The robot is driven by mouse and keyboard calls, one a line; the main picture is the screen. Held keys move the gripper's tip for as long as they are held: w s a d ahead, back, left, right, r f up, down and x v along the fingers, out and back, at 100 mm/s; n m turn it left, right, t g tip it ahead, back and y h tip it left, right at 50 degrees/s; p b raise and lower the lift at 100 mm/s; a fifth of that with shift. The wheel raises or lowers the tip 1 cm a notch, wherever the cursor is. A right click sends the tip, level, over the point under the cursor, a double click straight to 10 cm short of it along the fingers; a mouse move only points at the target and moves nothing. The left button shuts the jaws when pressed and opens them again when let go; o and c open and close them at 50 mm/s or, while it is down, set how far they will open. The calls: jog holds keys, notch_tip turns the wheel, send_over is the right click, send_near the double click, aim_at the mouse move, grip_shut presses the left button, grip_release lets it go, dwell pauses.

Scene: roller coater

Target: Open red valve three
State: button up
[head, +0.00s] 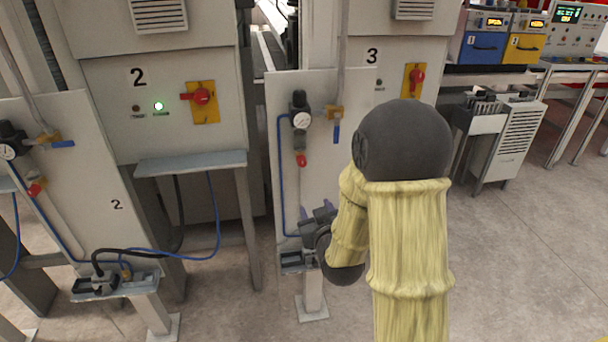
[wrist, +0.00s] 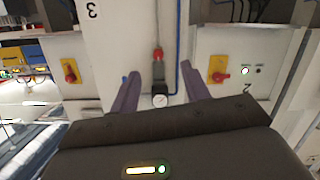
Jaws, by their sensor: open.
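Panel three (head: 263,165) is a pale upright plate that carries a round gauge (head: 301,119). A red valve knob (head: 301,160) sits below the gauge on the same fitting. In the wrist view, which is upside down, the red knob (wrist: 158,54) shows above the gauge (wrist: 160,100). My gripper (head: 321,216) is low in front of the panel, below the knob, partly hidden by my arm. Its two purple fingers (wrist: 160,78) are spread and empty, with the fitting seen between them and beyond. No contact with the knob shows.
A blue-handled valve (head: 337,132) is right of the gauge. A blue hose (head: 280,170) runs down the panel's left side. Cabinet three's red switch (head: 416,77) is behind. Panel two (head: 75,165) stands left; open floor (head: 520,260) lies right.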

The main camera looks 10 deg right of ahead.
aim_at(303, 164)
jog(key=t, duration=0.2)
jog(key=shift+w+d+r+t+b, duration=0.15)
jog(key=shift+w+r+t+b, duration=0.15)
jog(key=shift+w+b, duration=0.1)
jog(key=w+p, duration=0.4)
jog(key=w, duration=1.3)
jog(key=shift+w, duration=0.1)
jog(key=shift+w, duration=0.1)
jog(key=c, duration=1)
